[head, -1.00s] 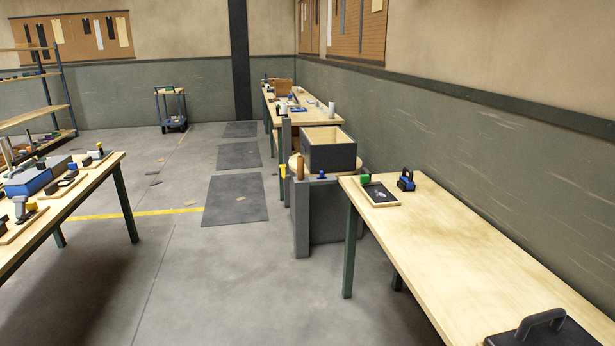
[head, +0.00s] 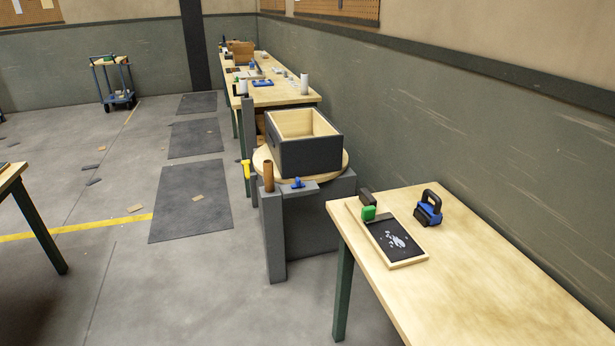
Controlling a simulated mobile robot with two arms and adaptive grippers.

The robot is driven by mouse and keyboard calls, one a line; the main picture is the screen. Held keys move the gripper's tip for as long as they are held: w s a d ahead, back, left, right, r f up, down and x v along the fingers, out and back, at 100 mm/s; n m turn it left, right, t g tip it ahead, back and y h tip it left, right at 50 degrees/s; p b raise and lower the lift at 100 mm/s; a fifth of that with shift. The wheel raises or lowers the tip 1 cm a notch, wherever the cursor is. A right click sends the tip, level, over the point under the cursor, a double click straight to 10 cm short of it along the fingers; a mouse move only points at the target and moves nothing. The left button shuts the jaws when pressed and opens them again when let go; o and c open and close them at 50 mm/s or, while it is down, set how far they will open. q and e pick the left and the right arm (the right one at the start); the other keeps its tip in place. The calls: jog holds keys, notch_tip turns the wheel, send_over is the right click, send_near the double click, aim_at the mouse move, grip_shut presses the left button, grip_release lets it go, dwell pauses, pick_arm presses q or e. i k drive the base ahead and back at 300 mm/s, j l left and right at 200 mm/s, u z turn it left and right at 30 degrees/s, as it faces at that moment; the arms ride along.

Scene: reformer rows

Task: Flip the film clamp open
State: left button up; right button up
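A grey stand (head: 302,235) in the middle of the head view carries a round wooden turntable (head: 261,164) with a dark open-topped box (head: 312,158) on it. At the stand's front are a brown upright roll (head: 268,176), a small blue piece (head: 298,184) and a yellow handle-like part (head: 246,169). The blue piece may be the film clamp, but it is too small to tell, and so is whether it is open or shut. Neither of my grippers is in view.
Dark mats (head: 190,205) lie on open floor to the left. A table corner (head: 12,176) shows at far left; a cart (head: 113,85) stands behind.

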aim_at(298, 186)
jog(key=i, duration=0.4)
jog(key=i+j+z, duration=0.1)
jog(key=i+j, duration=0.75)
jog(key=i+j+z, duration=0.15)
jog(key=i+j, duration=0.65)
jog(key=j, duration=0.15)
